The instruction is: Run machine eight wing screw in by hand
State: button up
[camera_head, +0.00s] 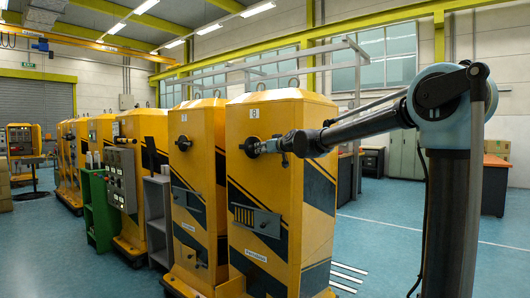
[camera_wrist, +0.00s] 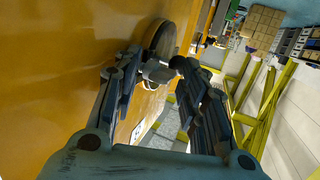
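Machine eight (camera_head: 263,200) is a tall yellow cabinet with dark stripes and an "8" near its top. My gripper (camera_head: 264,147) is at the upper front of this machine, at a round dark fitting (camera_head: 251,147). In the wrist view, a small grey metal wing screw (camera_wrist: 157,73) stands out from the yellow face beside a round disc (camera_wrist: 165,38). My gripper's fingertips (camera_wrist: 156,64) are on either side of the screw and seem to touch it. The screw's shaft and its depth in the machine are hidden.
A similar yellow machine (camera_head: 197,190) with its own round fitting (camera_head: 183,143) stands close on the left. Machine eight has a slotted panel (camera_head: 256,218) below the fitting. The floor (camera_head: 385,235) to the right is mostly clear, with white bars (camera_head: 345,278) near the machine's base.

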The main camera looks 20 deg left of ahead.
jog(key=shift+w+a, duration=0.15)
grip_shut()
jog(key=c, duration=0.8)
grip_release()
jog(key=shift+c, duration=0.2)
jog(key=o, duration=0.8)
jog(key=shift+c, duration=0.2)
